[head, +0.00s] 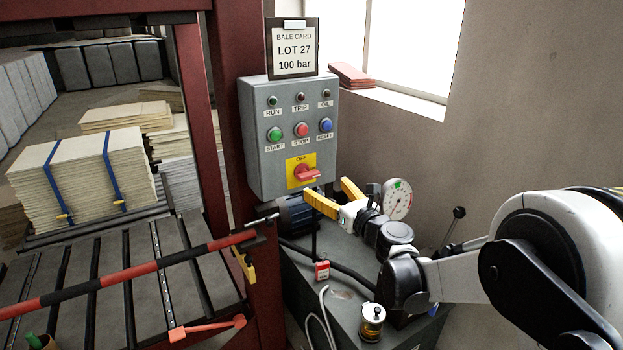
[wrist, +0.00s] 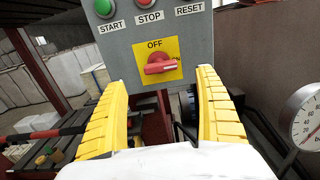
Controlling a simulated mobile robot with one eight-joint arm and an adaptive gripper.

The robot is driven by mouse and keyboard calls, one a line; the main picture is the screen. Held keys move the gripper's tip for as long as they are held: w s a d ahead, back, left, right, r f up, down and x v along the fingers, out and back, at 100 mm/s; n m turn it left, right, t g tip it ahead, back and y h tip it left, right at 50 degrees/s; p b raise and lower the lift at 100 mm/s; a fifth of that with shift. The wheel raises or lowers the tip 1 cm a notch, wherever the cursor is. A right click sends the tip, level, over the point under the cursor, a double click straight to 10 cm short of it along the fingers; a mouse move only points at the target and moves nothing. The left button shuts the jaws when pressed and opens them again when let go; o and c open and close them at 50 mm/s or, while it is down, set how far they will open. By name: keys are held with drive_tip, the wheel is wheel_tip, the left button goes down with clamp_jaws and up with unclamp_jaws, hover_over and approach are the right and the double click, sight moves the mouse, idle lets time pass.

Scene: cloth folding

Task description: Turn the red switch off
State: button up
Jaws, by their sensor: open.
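The red switch (head: 307,173) is a rotary handle on a yellow plate (head: 293,163) marked OFF, low on the front of a grey control box (head: 247,140). In the wrist view the red switch (wrist: 160,64) has its handle lying nearly level, pointing sideways, with the OFF label above it. My gripper (head: 329,194) has yellow fingers and is just in front of and below the switch. In the wrist view my gripper (wrist: 165,90) is open, its fingers apart on either side below the switch, with nothing between them. It appears not to touch the handle.
Green, red and blue push buttons sit above the switch; the red STOP button (head: 302,130) is in the middle. A pressure gauge (head: 398,199) stands right of my gripper. A red and black bar (head: 130,275) crosses at left. A bale card (head: 294,48) stands on the box.

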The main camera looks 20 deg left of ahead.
sight(311, 176)
drive_tip(key=b+x, duration=0.2)
drive_tip(key=x, duration=0.7)
drive_tip(key=shift+w+a, duration=0.25)
drive_tip(key=c, duration=1.2)
